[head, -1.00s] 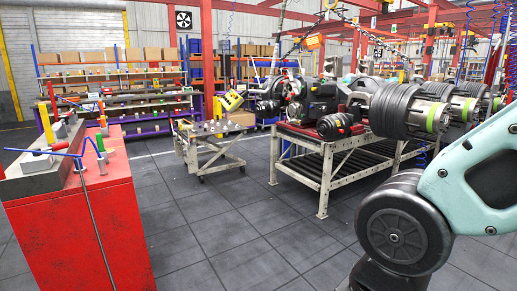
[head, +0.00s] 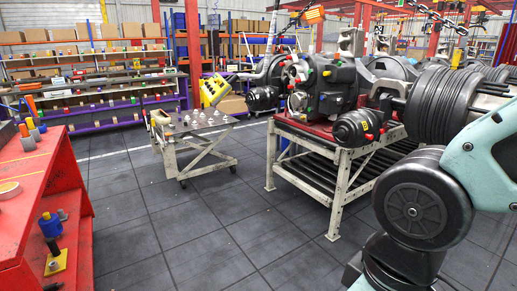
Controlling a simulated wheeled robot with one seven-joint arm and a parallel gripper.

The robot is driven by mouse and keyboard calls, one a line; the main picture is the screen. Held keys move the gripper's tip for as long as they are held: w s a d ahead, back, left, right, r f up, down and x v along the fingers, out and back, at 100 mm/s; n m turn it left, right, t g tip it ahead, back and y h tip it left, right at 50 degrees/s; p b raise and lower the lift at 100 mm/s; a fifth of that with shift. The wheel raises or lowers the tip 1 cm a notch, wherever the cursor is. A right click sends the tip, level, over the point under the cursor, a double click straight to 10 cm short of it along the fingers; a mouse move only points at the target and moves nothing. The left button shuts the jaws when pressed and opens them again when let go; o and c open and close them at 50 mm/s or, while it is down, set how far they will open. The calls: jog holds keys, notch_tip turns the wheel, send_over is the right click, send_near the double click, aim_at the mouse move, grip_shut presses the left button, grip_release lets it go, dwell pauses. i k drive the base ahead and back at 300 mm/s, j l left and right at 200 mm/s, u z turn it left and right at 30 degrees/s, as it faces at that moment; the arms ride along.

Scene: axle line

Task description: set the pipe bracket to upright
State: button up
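I cannot pick out the pipe bracket for sure in the head view; the parts on the benches and the small cart are too small or cluttered to tell. My gripper is not in view. Only teal and black links of my arm show at the right.
A red workbench (head: 70,165) stands close at left, with bottles, a tape roll (head: 9,190) and a blue-topped part (head: 50,225). A small wheeled cart (head: 190,143) holds several small parts. A pale-framed table (head: 335,160) carries heavy axle parts. Shelves line the back; dark floor between is clear.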

aim_at(287, 48)
jog(key=i, duration=2.3)
